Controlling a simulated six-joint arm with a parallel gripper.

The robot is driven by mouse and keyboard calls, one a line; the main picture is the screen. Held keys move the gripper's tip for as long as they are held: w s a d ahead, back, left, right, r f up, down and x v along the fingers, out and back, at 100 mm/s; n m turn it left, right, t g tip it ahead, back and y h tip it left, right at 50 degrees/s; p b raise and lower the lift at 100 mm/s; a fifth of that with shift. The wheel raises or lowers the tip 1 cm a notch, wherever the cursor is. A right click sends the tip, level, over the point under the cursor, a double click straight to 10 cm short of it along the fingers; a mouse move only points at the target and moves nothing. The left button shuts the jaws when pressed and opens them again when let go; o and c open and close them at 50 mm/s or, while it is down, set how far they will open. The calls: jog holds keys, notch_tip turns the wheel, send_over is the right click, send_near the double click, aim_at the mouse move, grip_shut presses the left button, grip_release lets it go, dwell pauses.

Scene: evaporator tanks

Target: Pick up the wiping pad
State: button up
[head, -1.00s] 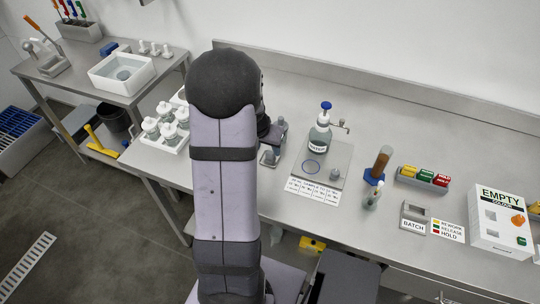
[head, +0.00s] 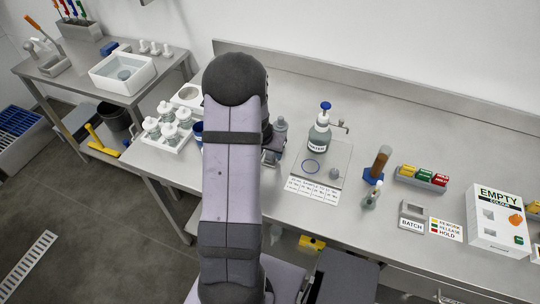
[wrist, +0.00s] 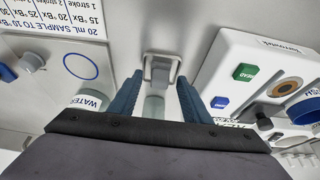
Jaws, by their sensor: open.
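I cannot identify the wiping pad with certainty. A small blue block (head: 109,47) lies on the left side table at the back, and it may be a pad. In the wrist view my gripper (wrist: 160,79) is open, with its two blue fingers apart over the bench. A grey bracket-like holder (wrist: 161,57) lies ahead of the gap between the fingertips. A pale, greenish piece (wrist: 154,105) shows between the fingers, and I cannot tell whether it is touched. In the head view my arm hides most of the gripper.
A white instrument with a green button (wrist: 245,72) is right of the fingers in the wrist view. A tray of jars (head: 165,140) stands left of my arm. The back of the bench is clear.

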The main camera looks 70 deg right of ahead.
aim_at(269, 153)
grip_shut()
notch_tip(269, 153, up, 10)
dwell(0.7)
jog(key=c, duration=1)
grip_release()
jog(key=shift+c, duration=0.2)
jog(key=w+a+r+n+t+p, duration=0.1)
jog(key=w+n, duration=0.3)
jog(key=w, duration=0.4)
jog(key=w+a+r+n+t+y+p, duration=0.1)
jog(key=w+a+n+t+p, duration=0.1)
jog(key=w, duration=0.6)
jog(key=shift+w+a+r+n+p, duration=0.25)
jog(key=shift+a+n+p, duration=0.25)
jog(key=shift+n+p, duration=0.7)
